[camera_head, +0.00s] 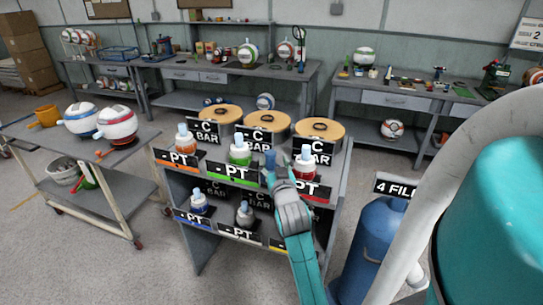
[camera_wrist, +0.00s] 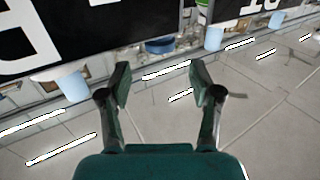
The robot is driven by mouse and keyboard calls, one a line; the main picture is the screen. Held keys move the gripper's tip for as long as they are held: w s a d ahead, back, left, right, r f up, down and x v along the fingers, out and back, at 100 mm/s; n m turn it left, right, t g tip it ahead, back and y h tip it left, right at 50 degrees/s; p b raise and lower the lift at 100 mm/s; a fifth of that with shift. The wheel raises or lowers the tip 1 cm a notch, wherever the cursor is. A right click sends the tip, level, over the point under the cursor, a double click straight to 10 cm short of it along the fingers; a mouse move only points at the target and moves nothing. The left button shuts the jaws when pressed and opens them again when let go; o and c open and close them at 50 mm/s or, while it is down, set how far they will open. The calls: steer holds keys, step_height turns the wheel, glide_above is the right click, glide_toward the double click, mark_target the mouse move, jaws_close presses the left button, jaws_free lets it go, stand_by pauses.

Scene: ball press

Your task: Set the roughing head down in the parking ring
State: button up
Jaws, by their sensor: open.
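My gripper (camera_head: 277,168) is at the front of the shelf rack (camera_head: 340,185), between the green-banded and red-banded pieces. In the wrist view, my gripper (camera_wrist: 160,85) has its two fingers apart with nothing between them. Pieces with light-blue tops stand on the rack's upper shelf: orange-banded (camera_head: 186,140), green-banded (camera_head: 240,152) and red-banded (camera_head: 305,166). I cannot tell which thing is the roughing head. No parking ring can be made out with certainty. Three round tan blocks (camera_head: 323,128) with dark rings on top sit behind these pieces.
Black "PT" and "C BAR" signs (camera_head: 235,173) line the shelf fronts. A blue-banded piece (camera_head: 199,203) and a grey piece (camera_head: 245,214) stand on the lower shelf. A cart (camera_head: 125,160) is at left. A blue cylinder (camera_head: 375,245) stands at right. Workbenches (camera_head: 225,75) line the wall.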

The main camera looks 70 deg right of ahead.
steer(key=s+a+f+n+t+y, duration=0.25)
steer(key=a+f, duration=0.25)
steer(key=a, duration=0.5)
steer(key=s+a+f+n+t+y, duration=0.1)
steer(key=a+f+n+y, duration=0.2)
steer(key=a, duration=0.7)
steer(key=s+a+f+n+t+y, duration=0.1)
steer(key=s+a+f+y, duration=0.1)
steer(key=a+f, duration=0.6)
steer(key=s+a+n+y, duration=0.4)
steer(key=s+a+y, duration=0.3)
steer(key=s+a, duration=1)
steer(key=shift+s+a+r, duration=0.2)
steer(key=shift+s+r, duration=0.2)
steer(key=shift+s, duration=0.05)
steer(key=shift+o, duration=0.5)
steer(key=shift+s+a+r+n+y, duration=0.1)
steer(key=shift+s+n+y, duration=0.15)
